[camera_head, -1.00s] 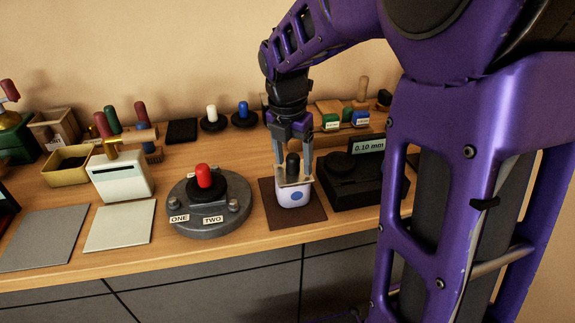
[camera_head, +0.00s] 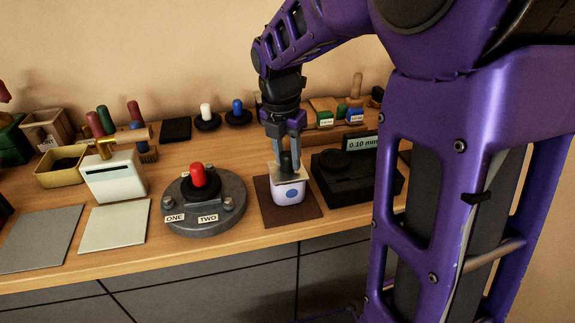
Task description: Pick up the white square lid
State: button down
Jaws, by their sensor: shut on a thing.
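The white square lid (camera_head: 277,172) shows as a thin, pale plate with an upright black knob. It is at the top of a white, rounded container with a blue dot (camera_head: 288,193). My gripper (camera_head: 285,158) points straight down and is shut on the black knob, with one finger at each side. The lid looks slightly tilted; I cannot tell whether it still touches the container's rim. The container stands on a dark brown square mat (camera_head: 262,213).
A round grey base with a red knob (camera_head: 198,190) stands close on the left. A black scale reading 0.10 mm (camera_head: 345,177) stands close on the right. White and blue knobs (camera_head: 238,112) are behind. Grey and pale plates (camera_head: 113,225) lie at front left.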

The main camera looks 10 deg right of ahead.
aim_at(287, 153)
notch_tip(287, 153, up, 10)
jog(key=shift+p, duration=1.05)
jog(key=shift+w, duration=0.1)
